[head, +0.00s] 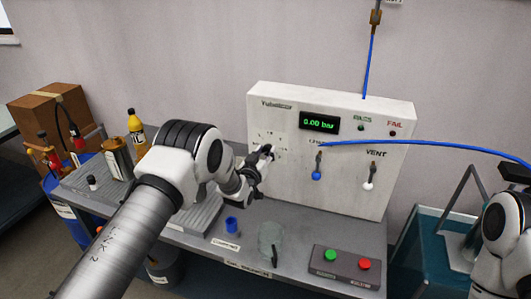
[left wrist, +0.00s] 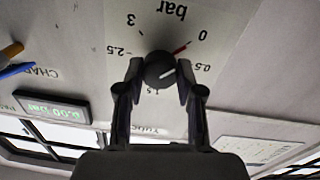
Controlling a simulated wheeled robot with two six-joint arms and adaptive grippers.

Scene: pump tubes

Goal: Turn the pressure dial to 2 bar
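The pressure dial (left wrist: 159,70) is a dark round knob on the white panel, upside down in the left wrist view, with a bar scale around it. A red line (left wrist: 182,47) lies beside it near the 0. My left gripper (left wrist: 160,66) is at the dial, one finger on each side of the knob. I cannot tell whether the fingers touch it. In the head view my left gripper (head: 264,152) covers most of the dial area. The green display (head: 319,123) reads 0.00 bar. My right gripper is not clearly in view.
A blue tube (head: 430,143) runs from the panel to the right edge. The blue lever (head: 316,174) and white VENT lever (head: 369,184) are right of the dial. Green and red buttons stand on a box (head: 345,268) in front. Bottles (head: 138,124) stand at left.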

